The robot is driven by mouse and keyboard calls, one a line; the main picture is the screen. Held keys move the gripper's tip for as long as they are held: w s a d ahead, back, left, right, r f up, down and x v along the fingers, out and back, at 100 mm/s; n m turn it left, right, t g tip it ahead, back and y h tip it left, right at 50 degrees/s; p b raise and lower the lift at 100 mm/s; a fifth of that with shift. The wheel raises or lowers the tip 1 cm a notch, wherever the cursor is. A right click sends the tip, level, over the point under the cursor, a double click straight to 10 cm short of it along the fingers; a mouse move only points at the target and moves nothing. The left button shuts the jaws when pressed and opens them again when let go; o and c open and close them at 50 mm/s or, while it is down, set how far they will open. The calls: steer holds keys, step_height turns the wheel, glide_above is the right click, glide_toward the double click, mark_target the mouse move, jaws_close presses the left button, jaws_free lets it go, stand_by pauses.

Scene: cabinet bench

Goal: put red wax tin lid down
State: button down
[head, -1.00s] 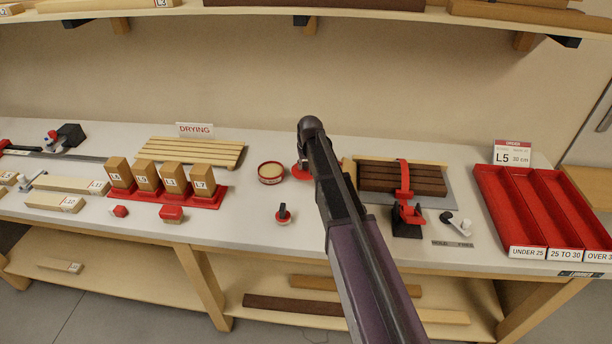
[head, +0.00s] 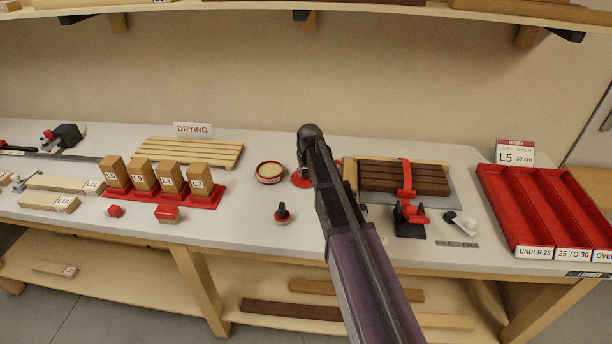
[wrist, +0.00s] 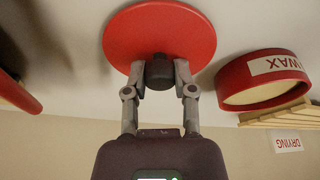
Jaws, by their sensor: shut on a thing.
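The red wax tin lid (wrist: 160,28) is a flat red disc with a dark knob (wrist: 159,72) in the wrist view. My gripper (wrist: 160,76) is shut on that knob, one finger on each side. In the head view, part of the lid (head: 300,181) shows low over the bench, left of my arm; the arm hides the rest and the fingers. I cannot tell whether the lid touches the bench. The open wax tin (head: 269,173), red with pale wax, stands just left of the lid; it also shows in the wrist view (wrist: 264,80).
A small black-handled red piece (head: 283,214) stands in front of the tin. Left are labelled blocks in a red rack (head: 205,201) and the slatted drying rack (head: 190,152). Right are a red-clamped dark stack (head: 385,179) and red trays (head: 510,205). Bare bench lies around the tin.

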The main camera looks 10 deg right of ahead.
mark_target(308, 184)
steer(key=shift+f, duration=0.15)
steer(key=shift+c, duration=2.2)
jaws_free()
steer(key=shift+r, duration=0.2)
steer(key=p+v, duration=1.1)
steer(key=v, duration=0.1)
steer(key=shift+p, duration=0.3)
steer(key=s+m+g, duration=0.1)
steer(key=s+g, duration=0.2)
steer(key=s, duration=2.2)
steer(key=shift+s+f, duration=0.3)
steer(key=shift+s, duration=0.1)
